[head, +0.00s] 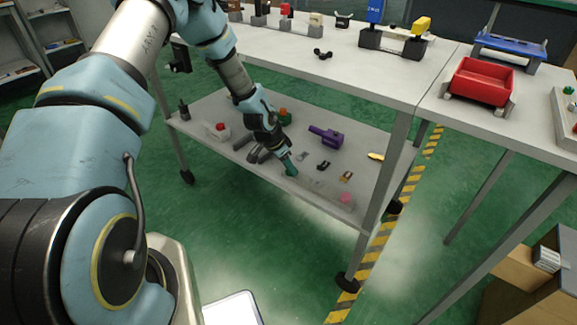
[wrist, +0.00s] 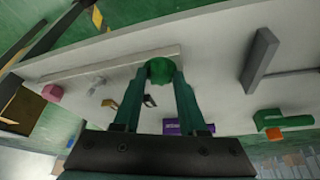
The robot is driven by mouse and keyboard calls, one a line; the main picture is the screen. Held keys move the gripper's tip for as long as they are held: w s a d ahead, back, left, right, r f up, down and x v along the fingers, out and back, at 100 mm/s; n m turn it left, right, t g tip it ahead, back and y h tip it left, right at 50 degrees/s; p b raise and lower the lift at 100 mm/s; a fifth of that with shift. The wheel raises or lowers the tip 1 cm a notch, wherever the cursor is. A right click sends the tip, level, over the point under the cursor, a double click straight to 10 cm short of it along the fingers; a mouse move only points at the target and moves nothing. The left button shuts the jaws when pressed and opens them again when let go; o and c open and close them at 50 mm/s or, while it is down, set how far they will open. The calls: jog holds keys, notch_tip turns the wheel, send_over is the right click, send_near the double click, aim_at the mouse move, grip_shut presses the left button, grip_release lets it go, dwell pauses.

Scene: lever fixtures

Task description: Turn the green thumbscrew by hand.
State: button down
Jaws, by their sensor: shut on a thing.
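The green thumbscrew (wrist: 160,69) shows as a round green knob in the wrist view, between the tips of my gripper (wrist: 161,78). Both teal fingers touch its sides, and my gripper is shut on it. In the head view my gripper (head: 289,168) reaches down to the lower shelf (head: 228,111) of the table, near its front edge. The thumbscrew cannot be told apart from the teal fingers there. Its mount is hidden from both views.
On the lower shelf stand a purple fixture (head: 327,135), a pink block (head: 347,198), a green fixture (wrist: 283,120) and a grey bar (wrist: 260,58). The tabletop (head: 290,55) lies above the shelf, and a table leg (head: 385,170) stands at right.

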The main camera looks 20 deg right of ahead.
jog(key=shift+c, duration=2.3)
grip_release()
jog(key=shift+r, duration=0.1)
jog(key=v, duration=1)
jog(key=shift+a+r+p, duration=0.2)
jog(key=shift+r+p, duration=0.05)
jog(key=shift+p, duration=0.2)
